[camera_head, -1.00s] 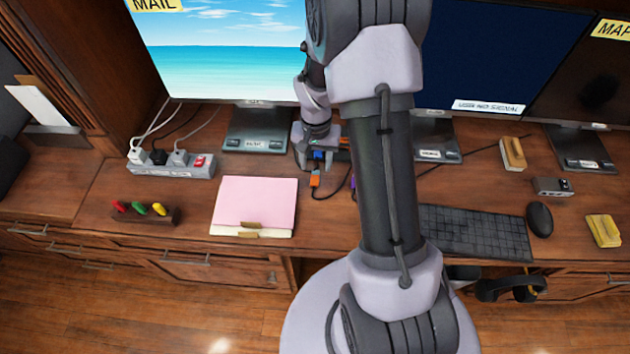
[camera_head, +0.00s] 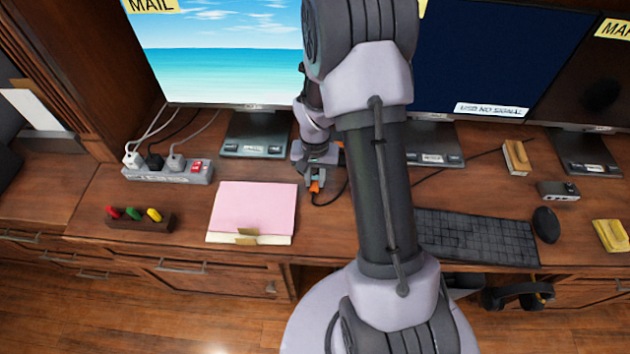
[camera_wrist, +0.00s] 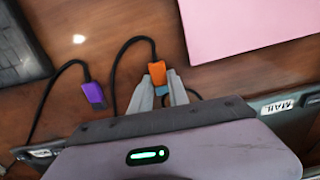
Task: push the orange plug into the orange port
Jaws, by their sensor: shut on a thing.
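The orange plug (camera_wrist: 157,72) is at the tips of my gripper (camera_wrist: 165,88) in the wrist view, with a black cable running from its far end. The plug also shows in the head view (camera_head: 314,187), just right of the pink folder. My gripper (camera_head: 315,178) is shut on the plug, close above the desk. A purple plug (camera_wrist: 94,94) on its own black cable lies on the desk, apart from the gripper. I cannot make out the orange port; my arm covers part of the desk behind the gripper.
A pink folder (camera_head: 252,208) lies left of the gripper. A power strip (camera_head: 168,171) and monitor stands (camera_head: 256,134) stand behind. A keyboard (camera_head: 470,236) and mouse (camera_head: 546,224) lie to the right. Bare desk shows between folder and keyboard.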

